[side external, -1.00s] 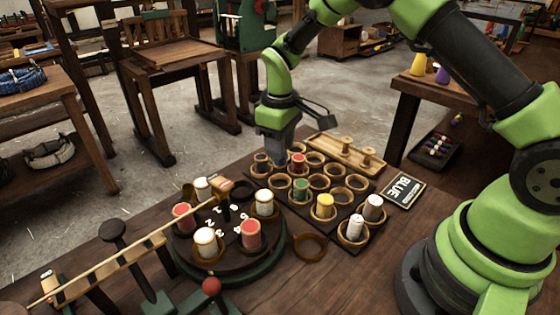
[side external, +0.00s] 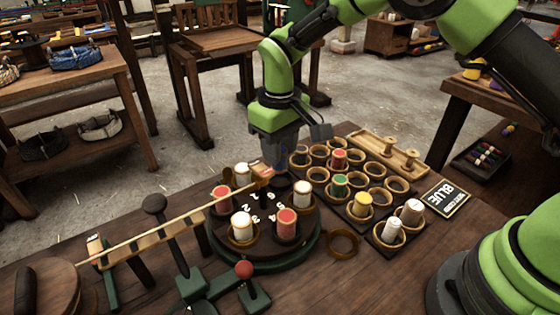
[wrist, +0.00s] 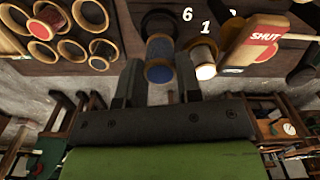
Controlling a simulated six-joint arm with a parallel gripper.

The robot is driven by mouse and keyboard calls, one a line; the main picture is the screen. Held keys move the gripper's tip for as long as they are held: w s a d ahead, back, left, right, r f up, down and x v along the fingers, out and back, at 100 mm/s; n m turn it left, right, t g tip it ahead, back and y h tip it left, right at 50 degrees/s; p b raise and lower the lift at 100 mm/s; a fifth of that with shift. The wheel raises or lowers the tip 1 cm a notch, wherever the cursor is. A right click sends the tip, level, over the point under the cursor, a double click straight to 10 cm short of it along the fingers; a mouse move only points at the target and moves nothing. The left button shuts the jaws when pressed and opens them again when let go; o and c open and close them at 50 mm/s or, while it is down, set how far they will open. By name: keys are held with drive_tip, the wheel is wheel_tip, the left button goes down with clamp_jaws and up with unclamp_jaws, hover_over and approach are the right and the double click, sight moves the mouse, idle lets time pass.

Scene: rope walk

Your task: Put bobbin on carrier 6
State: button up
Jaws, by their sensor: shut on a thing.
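My gripper (wrist: 160,92) is shut on a blue bobbin (wrist: 160,52), whose blue end faces the wrist camera. In the side view my gripper (side external: 278,150) hangs at the back of the dark round plate (side external: 262,247), and the bobbin is mostly hidden. The dark carrier 6 (side external: 280,185) is just below it, near the number 6 in the wrist view. I cannot tell whether the bobbin touches the carrier. Other carriers hold red bobbins (side external: 286,222) and white bobbins (side external: 241,227).
A bobbin tray (side external: 352,212) with ringed holes, some filled, lies to the right. A BLUE card (side external: 447,198) lies beyond it. A SHUT label (wrist: 264,36) is close beside the carriers. A loose ring (side external: 342,243) and a red-knobbed lever (side external: 244,270) are in front.

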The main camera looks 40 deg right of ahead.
drive_tip(key=shift+f, duration=1.7)
drive_tip(key=shift+f, duration=0.1)
drive_tip(key=o, duration=0.9)
wheel_tip(320, 180, up, 12)
drive_tip(key=shift+r, duration=0.2)
drive_tip(key=s+d+r+m+t+y, duration=0.1)
drive_tip(key=s+d+r+m+t, duration=0.15)
drive_tip(key=s+r, duration=0.4)
drive_tip(key=s+d+r+m+t, duration=0.1)
drive_tip(key=s+d, duration=0.1)
drive_tip(key=s, duration=0.4)
drive_tip(key=s+d+r+m+t, duration=0.1)
drive_tip(key=s+d+r+t, duration=0.1)
drive_tip(key=s, duration=0.3)
drive_tip(key=s+d+r+m+t+y, duration=0.1)
drive_tip(key=s+r, duration=0.1)
drive_tip(key=s, duration=0.4)
drive_tip(key=shift+s+d+m+t, duration=0.35)
drive_tip(key=shift+d, duration=0.05)
